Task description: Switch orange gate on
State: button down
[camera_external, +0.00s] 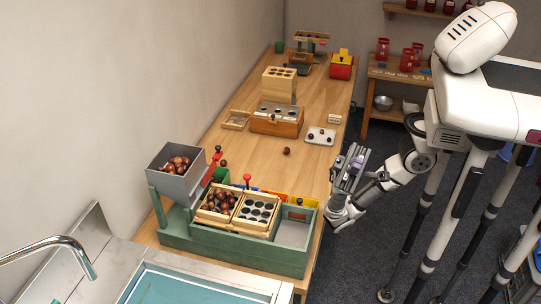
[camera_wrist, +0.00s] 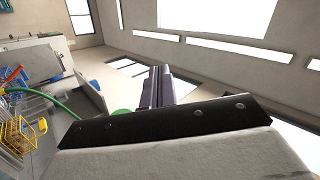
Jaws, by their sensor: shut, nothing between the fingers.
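The green sorting machine (camera_external: 180,234) stands at the near end of the wooden table. An orange-yellow strip (camera_external: 309,203), perhaps the orange gate, shows at its right end, with a small dark knob (camera_external: 299,201) beside it. Blue and yellow pieces lie left of it, partly hidden behind the trays. I cannot tell the gate's position. My gripper (camera_external: 351,158) is upright beyond the table's right edge, right of the machine and apart from it. In the wrist view its fingers (camera_wrist: 158,88) are together and empty, facing the room's wall and windows.
A grey hopper (camera_external: 160,182) holds chestnuts at left. A red lever (camera_external: 209,174) rises beside it. Two trays sit on the machine, one with chestnuts. A loose chestnut (camera_external: 287,151) and a white plate (camera_external: 321,130) lie on the table (camera_external: 255,150). A tap and sink are in front.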

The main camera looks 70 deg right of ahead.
jog(key=w+a+f+m+h+b, duration=0.25)
jog(key=w+f+m+h, duration=0.35)
jog(key=w+f+h, duration=0.3)
jog(key=w+d+f+m+t+h+b, duration=0.2)
jog(key=w+d+f+h, duration=0.15)
jog(key=f, duration=0.35)
jog(key=w+d+f+m+t+h+b, duration=0.1)
jog(key=w+d+f+m+h+b, duration=0.1)
jog(key=w+d+f, duration=0.3)
jog(key=w+d+f+m+h+b, duration=0.1)
jog(key=d+f+m+h, duration=0.1)
jog(key=d, duration=0.7)
jog(key=w+d+f+m+h+b, duration=0.1)
jog(key=d+f+m+h+b, duration=0.1)
jog(key=d+f, duration=0.3)
jog(key=w+d+f+m+g+h+b, duration=0.1)
jog(key=d+f+m+h, duration=0.3)
jog(key=d, duration=1)
jog(key=shift+f+b, duration=0.15)
jog(key=shift+b, duration=0.55)
jog(key=shift+h, duration=0.25)
